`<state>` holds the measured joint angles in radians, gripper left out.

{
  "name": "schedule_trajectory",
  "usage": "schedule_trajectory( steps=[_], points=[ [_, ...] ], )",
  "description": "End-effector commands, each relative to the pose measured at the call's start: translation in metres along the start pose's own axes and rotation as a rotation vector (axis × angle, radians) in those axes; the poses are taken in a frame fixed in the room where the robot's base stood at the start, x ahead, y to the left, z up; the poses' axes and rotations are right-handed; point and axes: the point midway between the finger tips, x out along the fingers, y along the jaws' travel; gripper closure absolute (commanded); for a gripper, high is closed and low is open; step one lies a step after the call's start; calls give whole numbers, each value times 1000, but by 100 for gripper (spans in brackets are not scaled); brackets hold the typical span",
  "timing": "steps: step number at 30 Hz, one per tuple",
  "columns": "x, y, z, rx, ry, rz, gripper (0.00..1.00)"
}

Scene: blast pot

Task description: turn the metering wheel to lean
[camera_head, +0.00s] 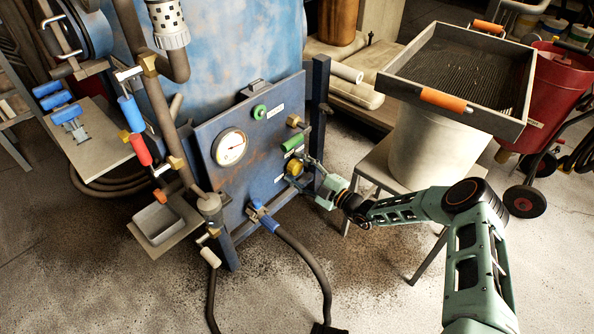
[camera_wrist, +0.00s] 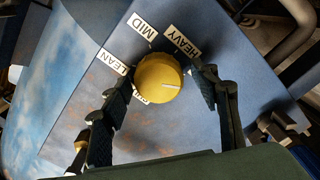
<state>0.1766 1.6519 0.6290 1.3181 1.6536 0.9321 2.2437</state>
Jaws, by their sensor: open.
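The metering wheel (camera_wrist: 158,77) is a round yellow knob with a short white line on its face, on the blue panel (camera_wrist: 105,110). In the wrist view the line points right, not at the LEAN label (camera_wrist: 112,62) at the wheel's upper left. The MID label (camera_wrist: 144,26) and HEAVY label (camera_wrist: 183,43) lie above it; a fourth label below left is mostly hidden. My gripper (camera_wrist: 164,84) is open, one finger on each side of the wheel; I cannot tell whether they touch it. The wheel (camera_head: 294,167) also shows in the head view, beside my gripper (camera_head: 303,173).
A pressure gauge (camera_head: 230,147) and green knob (camera_head: 259,112) sit on the panel left of and above the wheel. A green handle (camera_head: 292,141) is just above it. A blue-handled valve with hose (camera_head: 265,218) is below. A sieve tray (camera_head: 455,85) stands right.

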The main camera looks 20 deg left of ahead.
Motion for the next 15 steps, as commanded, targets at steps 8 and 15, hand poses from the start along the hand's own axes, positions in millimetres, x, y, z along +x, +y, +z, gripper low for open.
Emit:
schedule_trajectory(
  steps=[8,15],
  points=[
    [1,0,0,0,0,0,46],
    [1,0,0,0,0,0,72]
  ],
)
